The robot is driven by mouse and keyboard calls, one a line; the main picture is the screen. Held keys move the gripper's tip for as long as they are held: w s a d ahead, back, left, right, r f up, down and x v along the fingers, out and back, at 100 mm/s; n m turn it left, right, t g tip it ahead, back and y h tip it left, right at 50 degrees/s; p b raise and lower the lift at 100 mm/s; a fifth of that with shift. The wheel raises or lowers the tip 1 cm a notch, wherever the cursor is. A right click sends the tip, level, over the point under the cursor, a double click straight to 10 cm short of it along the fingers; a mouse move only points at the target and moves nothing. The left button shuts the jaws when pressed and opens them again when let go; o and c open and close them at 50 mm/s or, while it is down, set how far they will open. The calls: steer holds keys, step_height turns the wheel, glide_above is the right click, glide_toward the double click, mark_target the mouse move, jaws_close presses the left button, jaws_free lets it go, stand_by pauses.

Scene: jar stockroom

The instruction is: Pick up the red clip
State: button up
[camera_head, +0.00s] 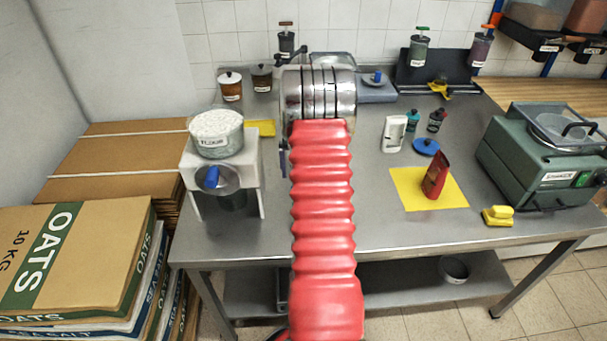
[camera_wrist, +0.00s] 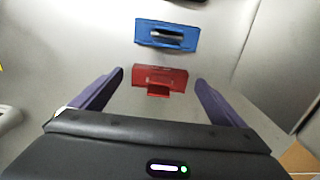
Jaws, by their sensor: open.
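The red clip (camera_wrist: 172,74) lies on the grey metal surface in the wrist view, with a small tab toward my gripper. My gripper (camera_wrist: 160,77) is open, with one purple finger to the left of the clip and one to the right. There is a gap on each side, and neither finger appears to touch it. How high the fingertips are above the surface I cannot tell. A blue clip (camera_wrist: 166,34) lies just beyond the red one. In the head view my own red-sleeved arm hides the gripper, and I cannot make out the red clip.
A red pouch-like item (camera_head: 436,176) stands on a yellow sheet (camera_head: 408,191) on the metal table (camera_head: 380,232). A white dispenser stand with a flour tub (camera_head: 215,134) is left of my arm. A green machine (camera_head: 540,165) stands at the right.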

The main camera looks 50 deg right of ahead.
steer(key=shift+c, duration=0.4)
steer(key=c, duration=1)
steer(key=shift+c, duration=0.2)
step_height(320, 180, up, 10)
steer(key=shift+r, duration=0.1)
steer(key=shift+s, duration=0.1)
